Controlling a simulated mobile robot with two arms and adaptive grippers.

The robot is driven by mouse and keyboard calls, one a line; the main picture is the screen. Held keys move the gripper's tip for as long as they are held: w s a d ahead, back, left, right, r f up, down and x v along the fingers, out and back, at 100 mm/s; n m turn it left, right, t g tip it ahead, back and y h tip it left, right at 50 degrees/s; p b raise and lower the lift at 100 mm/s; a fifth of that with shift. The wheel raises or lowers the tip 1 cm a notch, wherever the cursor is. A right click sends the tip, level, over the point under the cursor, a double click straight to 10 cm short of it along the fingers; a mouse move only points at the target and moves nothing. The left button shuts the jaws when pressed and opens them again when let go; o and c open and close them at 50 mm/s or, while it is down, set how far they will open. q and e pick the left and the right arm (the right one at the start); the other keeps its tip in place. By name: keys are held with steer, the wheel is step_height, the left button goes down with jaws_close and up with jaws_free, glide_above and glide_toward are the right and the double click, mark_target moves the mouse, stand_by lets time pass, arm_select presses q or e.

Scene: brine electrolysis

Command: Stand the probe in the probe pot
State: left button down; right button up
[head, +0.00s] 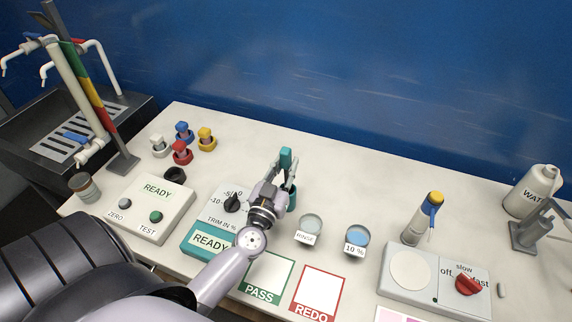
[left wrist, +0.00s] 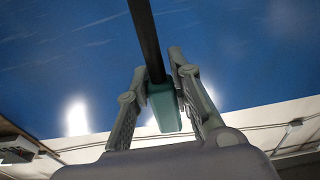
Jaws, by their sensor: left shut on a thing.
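The probe has a teal body (head: 286,160) that stands up, roughly upright, from my left gripper (head: 275,185) in the head view. In the left wrist view the teal probe body (left wrist: 163,108) sits between the two fingers, with a dark rod or cable running up from it. My left gripper is shut on it. A teal pot (head: 292,197), which looks like the probe pot, shows just right of and behind the gripper, partly hidden. I cannot tell whether the probe's lower end is in the pot. My right gripper is not in view.
The trim meter (head: 208,243) lies under my left arm. The rinse cup (head: 311,222) and the 10 % cup (head: 357,234) stand to the right. A stirrer plate (head: 440,285) is farther right. Several coloured plugs (head: 182,153) stand at the left. The table behind the cups is clear.

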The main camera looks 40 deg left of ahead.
mark_target(286, 180)
arm_select(q)
steer(key=shift+a+f+b, duration=0.1)
steer(key=shift+f+b, duration=0.35)
steer(key=shift+f, duration=0.45)
step_height(286, 180, down, 2)
steer(key=shift+b, duration=0.8)
step_height(286, 180, down, 2)
steer(key=shift+w+b, duration=0.15)
steer(key=shift+b, duration=0.6)
steer(key=shift+f, duration=0.25)
steer(key=shift+f+b, duration=0.2)
steer(key=shift+b, duration=0.15)
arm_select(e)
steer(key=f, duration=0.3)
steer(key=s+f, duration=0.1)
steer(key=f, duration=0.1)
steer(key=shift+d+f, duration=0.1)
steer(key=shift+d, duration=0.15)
